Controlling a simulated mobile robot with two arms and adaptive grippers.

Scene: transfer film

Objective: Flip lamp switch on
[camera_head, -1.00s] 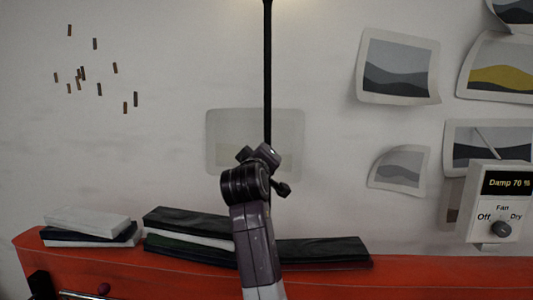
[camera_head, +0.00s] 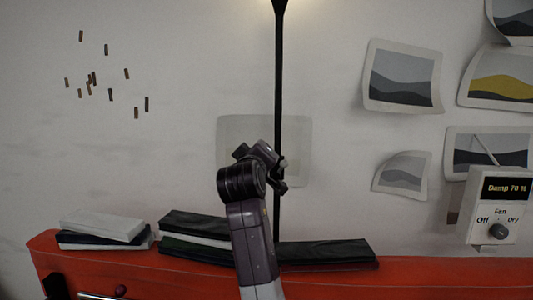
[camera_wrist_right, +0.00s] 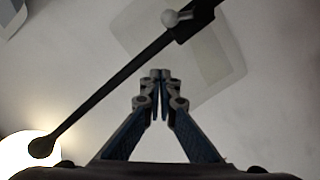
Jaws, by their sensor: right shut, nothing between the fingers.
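The lamp is a thin black pole (camera_head: 279,90) standing upright before the wall in the head view, with a bright glow at its top. In the right wrist view the pole (camera_wrist_right: 105,85) runs diagonally, with a pale rounded knob on a dark block (camera_wrist_right: 178,20), likely the switch, near the top. A bright glow surrounds its dark lower-left end. My right gripper (camera_wrist_right: 161,74) is shut and empty, its fingertips below the knob in that view and apart from it. In the head view my right gripper (camera_head: 277,175) overlaps the pole, and my wrist partly hides its fingers. The left gripper is out of view.
A red cabinet top (camera_head: 400,270) runs along the bottom, with folded dark cloths (camera_head: 325,252) and a pale stack (camera_head: 103,225). A control box (camera_head: 499,232) with a dial is at right. Pictures (camera_head: 403,75) hang on the wall.

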